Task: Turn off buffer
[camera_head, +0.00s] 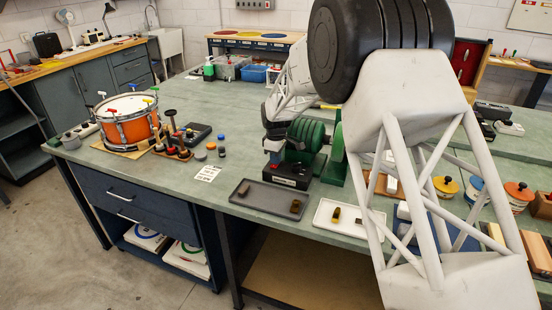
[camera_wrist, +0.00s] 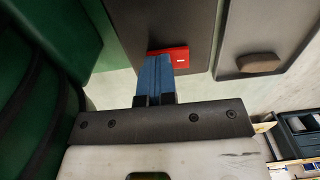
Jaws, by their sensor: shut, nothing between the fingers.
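The buffer (camera_head: 305,140) is a green machine on the bench in the head view, partly hidden behind my arm. Its black switch box (camera_head: 288,178) faces the front of the bench. In the wrist view the box (camera_wrist: 160,22) carries a red rocker switch (camera_wrist: 183,58) with a small white mark near its right end. My gripper (camera_wrist: 157,62) has blue fingers, shut together and empty. Its fingertips overlap the left part of the red switch in the wrist view. I cannot tell whether they touch it. In the head view my gripper (camera_head: 273,158) is just above the box.
The buffer's green body (camera_wrist: 60,40) is close on the left in the wrist view. A grey tray (camera_head: 248,200) with brown blocks stands in front of the buffer. A white tray (camera_head: 322,222) is right of it. The orange drum (camera_head: 128,130) is far left.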

